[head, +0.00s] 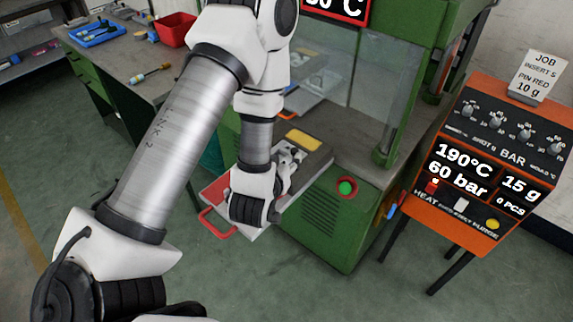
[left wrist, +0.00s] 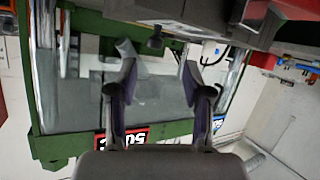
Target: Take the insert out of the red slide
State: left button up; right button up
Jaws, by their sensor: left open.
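The red slide (head: 212,226) sticks out from the front of the green press, with a red handle and a grey plate carrying a yellow patch (head: 303,140). My left gripper (head: 291,158) is over the plate, and my wrist hides part of it. In the left wrist view, the gripper (left wrist: 157,62) is open, with nothing clearly held between its fingers. A small dark piece (left wrist: 155,39) shows between and beyond the fingertips; I cannot tell if it is the insert. No insert is clearly visible in the head view. My right gripper is not in view.
The green press (head: 345,225) has a clear guard above the slide. An orange control unit (head: 490,165) stands at right. A bench at the back left holds a red bin (head: 176,30), a blue tray (head: 97,33) and a screwdriver (head: 150,74). Floor in front is clear.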

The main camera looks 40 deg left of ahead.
aim_at(294, 152)
pick_arm(q)
jog(key=shift+w+f, duration=0.1)
jog(key=shift+f, duration=0.15)
jog(key=w+b, duration=0.1)
jog(key=w+f+b, duration=0.1)
jog(key=b, duration=0.1)
jog(key=shift+a+f, duration=0.2)
jog(key=shift+f, duration=0.05)
jog(key=w, duration=0.1)
jog(key=w+p, duration=0.1)
jog(key=w, duration=0.1)
jog(key=shift+w+a+f, duration=0.1)
jog(key=shift+a+f, duration=0.1)
jog(key=shift+a, duration=0.05)
jog(key=shift+a+f, duration=0.1)
jog(key=shift+a, duration=0.05)
jog(key=shift+w, duration=0.1)
grip_shut()
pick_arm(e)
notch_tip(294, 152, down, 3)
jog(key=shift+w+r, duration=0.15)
